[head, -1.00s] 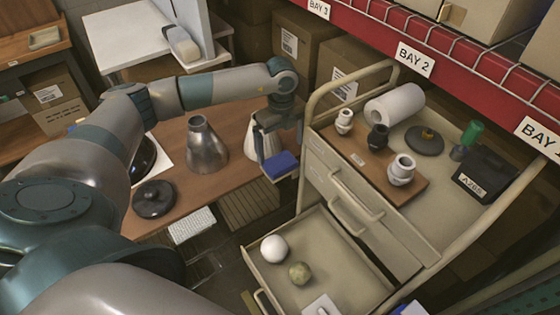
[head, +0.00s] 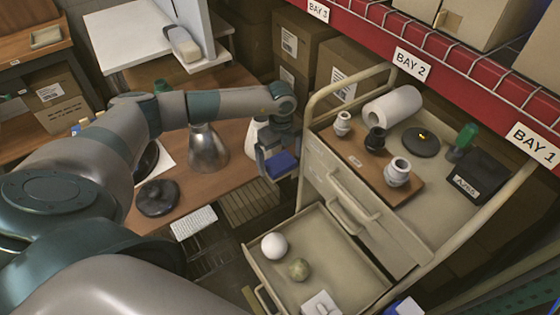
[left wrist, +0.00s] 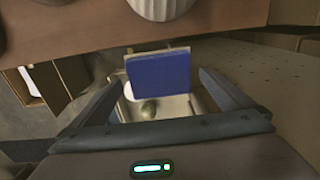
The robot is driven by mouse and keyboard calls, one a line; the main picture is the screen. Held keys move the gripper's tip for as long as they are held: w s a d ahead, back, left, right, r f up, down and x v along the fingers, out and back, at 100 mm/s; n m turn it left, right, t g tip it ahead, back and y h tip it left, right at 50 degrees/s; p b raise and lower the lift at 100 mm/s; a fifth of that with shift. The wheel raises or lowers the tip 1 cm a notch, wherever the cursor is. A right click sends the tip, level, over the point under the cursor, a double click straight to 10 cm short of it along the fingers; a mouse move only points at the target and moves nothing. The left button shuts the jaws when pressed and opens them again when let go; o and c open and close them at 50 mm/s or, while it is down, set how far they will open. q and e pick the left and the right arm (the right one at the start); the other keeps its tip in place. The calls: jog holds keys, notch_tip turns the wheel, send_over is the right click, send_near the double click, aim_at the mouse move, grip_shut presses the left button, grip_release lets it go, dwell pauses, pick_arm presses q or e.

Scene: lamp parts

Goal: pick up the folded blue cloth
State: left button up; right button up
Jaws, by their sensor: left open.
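The folded blue cloth (head: 283,163) shows as a small dark-blue block by the right end of the brown table, near the cart. In the left wrist view the blue cloth (left wrist: 158,72) appears as a flat rectangle with a thin pale upper edge. My left gripper (head: 272,152) is open just beside the cloth in the head view. In the left wrist view its two fingers (left wrist: 160,88) stand apart, with the cloth seen between them and no finger visibly touching it. What supports the cloth is hidden. My right gripper is out of view.
The brown table (head: 228,180) carries a metal cone shade (head: 207,150), a white cone shade (head: 252,136) and a dark disc (head: 158,198). The beige cart (head: 330,190) stands close on the right. Its open drawer (head: 345,262) holds a white ball (head: 274,246) and a greenish ball (head: 299,269).

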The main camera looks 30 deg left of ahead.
pick_arm(q)
jog(key=shift+f, duration=0.25)
jog(key=c, duration=1.1)
jog(key=shift+w+r, duration=0.1)
